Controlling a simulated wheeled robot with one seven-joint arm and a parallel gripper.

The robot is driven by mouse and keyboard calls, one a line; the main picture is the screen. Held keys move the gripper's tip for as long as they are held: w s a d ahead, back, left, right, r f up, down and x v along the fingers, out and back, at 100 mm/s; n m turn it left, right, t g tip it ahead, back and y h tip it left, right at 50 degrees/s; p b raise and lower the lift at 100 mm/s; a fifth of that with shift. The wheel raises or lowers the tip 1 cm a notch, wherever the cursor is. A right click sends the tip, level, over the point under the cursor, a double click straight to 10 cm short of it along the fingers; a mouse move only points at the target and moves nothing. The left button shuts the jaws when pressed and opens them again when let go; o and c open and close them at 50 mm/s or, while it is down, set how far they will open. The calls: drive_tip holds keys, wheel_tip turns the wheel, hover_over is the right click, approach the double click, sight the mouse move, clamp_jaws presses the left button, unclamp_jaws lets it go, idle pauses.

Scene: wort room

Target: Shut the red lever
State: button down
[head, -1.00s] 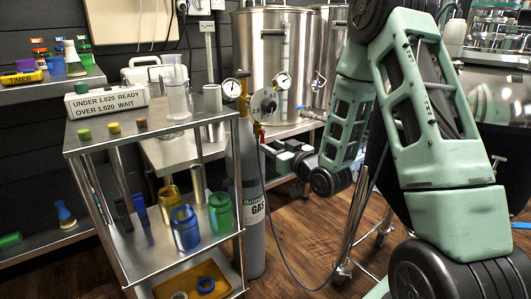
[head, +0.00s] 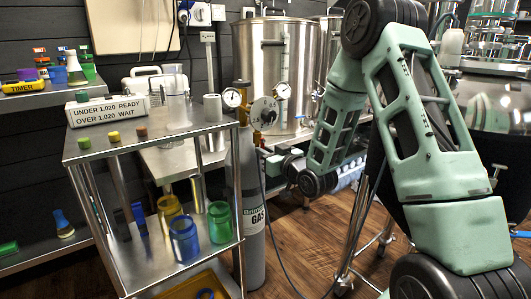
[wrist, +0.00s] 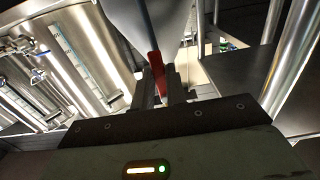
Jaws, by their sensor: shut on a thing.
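The red lever (wrist: 156,72) stands between the two dark fingers of my gripper (wrist: 160,82) in the wrist view, and the fingers are shut on it. A dark rod or hose runs up from it against a pale rounded surface. In the head view, my gripper is low by the grey gas cylinder (head: 250,225), just under the brass valve and its gauges (head: 264,110). There the lever and fingertips are too small and covered to make out clearly.
A steel shelf cart (head: 150,142) with coloured jars stands left of the cylinder. Large steel kettles (head: 275,65) stand behind on a bench. A thin hose hangs from the valve to the wooden floor. Steel legs stand close to my arm at right.

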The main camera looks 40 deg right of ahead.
drive_tip(key=shift+d+r+n+b, duration=0.5)
drive_tip(key=shift+n+b, duration=1.3)
drive_tip(key=shift+n, duration=1.2)
drive_tip(key=shift+d+r+n+b, duration=0.5)
drive_tip(key=shift+n+b, duration=1.35)
drive_tip(key=shift+n, duration=1.15)
drive_tip(key=shift+d+r+n+b, duration=0.5)
drive_tip(key=shift+n+b, duration=1.3)
drive_tip(key=shift+n, duration=1.2)
drive_tip(key=c, duration=1.4)
unclamp_jaws()
drive_tip(key=shift+c, duration=0.2)
